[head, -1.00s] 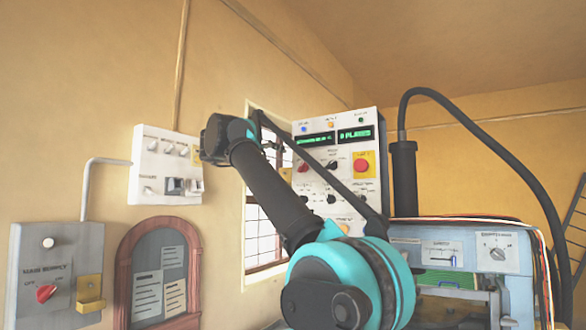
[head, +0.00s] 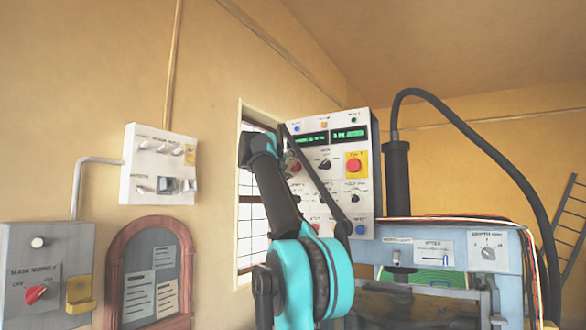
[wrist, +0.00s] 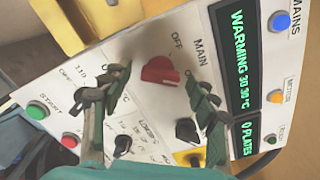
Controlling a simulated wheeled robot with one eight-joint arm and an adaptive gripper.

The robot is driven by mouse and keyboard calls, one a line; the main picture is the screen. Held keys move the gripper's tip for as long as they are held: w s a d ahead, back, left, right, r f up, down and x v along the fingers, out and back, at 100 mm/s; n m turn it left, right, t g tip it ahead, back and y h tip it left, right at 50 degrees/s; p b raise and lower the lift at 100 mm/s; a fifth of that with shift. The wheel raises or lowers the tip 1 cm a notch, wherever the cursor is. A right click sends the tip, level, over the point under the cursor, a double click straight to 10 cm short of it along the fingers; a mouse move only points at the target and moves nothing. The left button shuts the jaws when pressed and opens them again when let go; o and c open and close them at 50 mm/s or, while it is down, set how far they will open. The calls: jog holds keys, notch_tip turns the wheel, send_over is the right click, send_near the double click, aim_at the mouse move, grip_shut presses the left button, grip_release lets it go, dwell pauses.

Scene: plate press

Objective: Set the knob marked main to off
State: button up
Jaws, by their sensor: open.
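The red knob marked main (wrist: 160,70) sits on the white control panel (wrist: 150,125), with "OFF" printed beside it. I cannot tell for sure which mark its pointer faces. My gripper (wrist: 160,86) is open, its two fingers apart on either side of the knob's line of sight. The knob shows between the fingertips; I see no contact. In the head view the panel (head: 364,195) stands beyond my arm, and my gripper is at its left edge, partly hidden by the arm.
The panel also carries a black knob (wrist: 187,131), a green start button (wrist: 37,110) and a lit display (wrist: 240,80) reading "WARMING". At left in the head view are a main supply box (head: 70,250) with its own red knob (head: 36,293) and a white switch box (head: 130,190).

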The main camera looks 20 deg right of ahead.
jog(key=shift+w+d, duration=0.15)
jog(key=shift+d, duration=0.05)
jog(key=c, duration=1.1)
